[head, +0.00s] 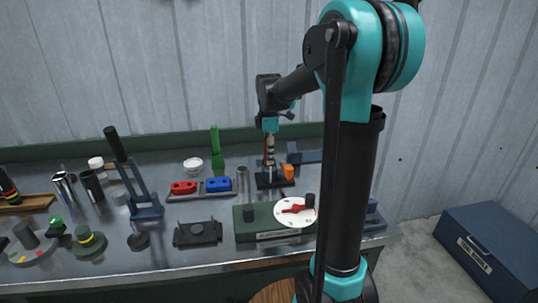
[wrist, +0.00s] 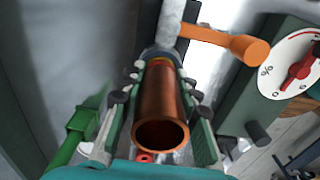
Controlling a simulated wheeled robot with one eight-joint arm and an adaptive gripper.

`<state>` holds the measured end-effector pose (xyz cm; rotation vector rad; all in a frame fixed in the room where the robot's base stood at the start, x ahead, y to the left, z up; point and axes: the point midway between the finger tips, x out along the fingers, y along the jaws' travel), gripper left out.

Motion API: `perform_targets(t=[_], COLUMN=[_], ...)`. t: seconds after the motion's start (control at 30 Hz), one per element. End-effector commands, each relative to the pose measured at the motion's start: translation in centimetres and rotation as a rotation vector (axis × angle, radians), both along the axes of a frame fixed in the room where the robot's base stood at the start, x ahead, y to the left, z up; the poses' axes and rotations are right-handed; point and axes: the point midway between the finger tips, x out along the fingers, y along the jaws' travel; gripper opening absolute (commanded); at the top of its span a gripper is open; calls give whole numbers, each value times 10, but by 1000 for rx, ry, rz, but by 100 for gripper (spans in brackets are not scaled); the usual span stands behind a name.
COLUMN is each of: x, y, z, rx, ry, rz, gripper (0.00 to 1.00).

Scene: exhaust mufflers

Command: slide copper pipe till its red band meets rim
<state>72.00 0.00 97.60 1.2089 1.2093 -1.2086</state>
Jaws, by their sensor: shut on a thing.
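The copper pipe (wrist: 163,105) fills the middle of the wrist view, its open end facing the camera. My gripper (wrist: 160,80) is shut on it, one finger along each side. The pipe's far end meets a grey round rim (wrist: 158,52). A thin yellowish and reddish edge shows there, too small to tell whether the red band touches the rim. In the head view my gripper (head: 269,148) points down over a dark fixture (head: 268,180) with an orange lever (head: 288,172). The pipe is small there and partly hidden by the fingers.
The orange lever (wrist: 245,47) lies close to the rim. A green box with a white dial and red pointer (head: 294,210) stands in front of the fixture. Red and blue blocks (head: 200,186) and a green upright handle (head: 216,145) stand left. My arm hides the bench's right part.

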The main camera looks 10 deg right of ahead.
Motion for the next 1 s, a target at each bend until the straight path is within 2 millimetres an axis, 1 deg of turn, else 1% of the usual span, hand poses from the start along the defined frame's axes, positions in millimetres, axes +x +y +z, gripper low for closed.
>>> perform_targets(t=[0.37,0.4,0.6,0.87,1.0], x=[0,0,0,0,0], y=[0,0,0,0,0], z=[-2,-2,-2,-2,6], rx=[0,0,0,0,0], ry=[0,0,0,0,0], rz=[0,0,0,0,0], gripper=[0,32,55,55,55])
